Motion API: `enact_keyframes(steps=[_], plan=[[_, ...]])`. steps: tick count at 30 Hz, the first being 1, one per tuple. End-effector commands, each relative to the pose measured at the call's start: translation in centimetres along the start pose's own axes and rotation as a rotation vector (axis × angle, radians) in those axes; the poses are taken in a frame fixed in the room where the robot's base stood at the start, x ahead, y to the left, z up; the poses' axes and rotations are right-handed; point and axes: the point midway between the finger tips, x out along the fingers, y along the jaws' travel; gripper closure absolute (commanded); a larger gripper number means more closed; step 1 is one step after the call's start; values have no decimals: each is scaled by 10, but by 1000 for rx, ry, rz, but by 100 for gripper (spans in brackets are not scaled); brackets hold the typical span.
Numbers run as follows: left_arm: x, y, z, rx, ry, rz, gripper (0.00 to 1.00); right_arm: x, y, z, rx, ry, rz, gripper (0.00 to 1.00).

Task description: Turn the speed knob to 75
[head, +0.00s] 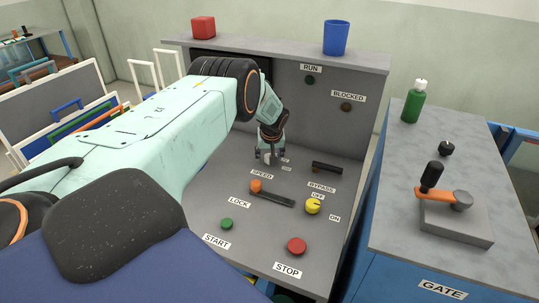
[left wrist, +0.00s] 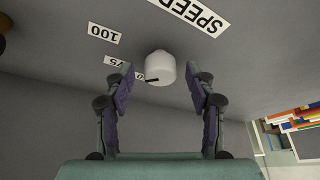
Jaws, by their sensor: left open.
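The white round speed knob (left wrist: 160,66) sits on the grey panel by the SPEED label (left wrist: 188,12). Its short black pointer mark points to the lower left in the wrist view, near a partly hidden label ending in 0. The 75 label (left wrist: 113,61) is partly covered by a finger; the 100 label (left wrist: 103,33) is clear. My left gripper (left wrist: 160,82) is open, with one finger on each side of the knob; I cannot tell if they touch it. In the head view my left gripper (head: 269,155) is over the knob, which is mostly hidden. My right gripper is out of view.
Near the knob are an orange-ended slot lever (head: 256,186), a black handle (head: 327,168) and a yellow bypass knob (head: 312,206). Green START (head: 226,224) and red STOP (head: 296,245) buttons are at the front. A gate crank (head: 442,193) stands on the right cabinet.

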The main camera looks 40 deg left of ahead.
Motion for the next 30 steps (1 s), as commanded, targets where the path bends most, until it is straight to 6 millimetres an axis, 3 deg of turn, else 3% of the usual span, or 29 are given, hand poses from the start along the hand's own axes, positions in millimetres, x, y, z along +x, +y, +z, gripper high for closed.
enact_keyframes(steps=[5,11,30], plan=[[-2,0,0,0,-1,0,45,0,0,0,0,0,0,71],[-20,0,0,-1,-2,0,45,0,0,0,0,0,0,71],[-111,0,0,0,0,1,45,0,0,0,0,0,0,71]])
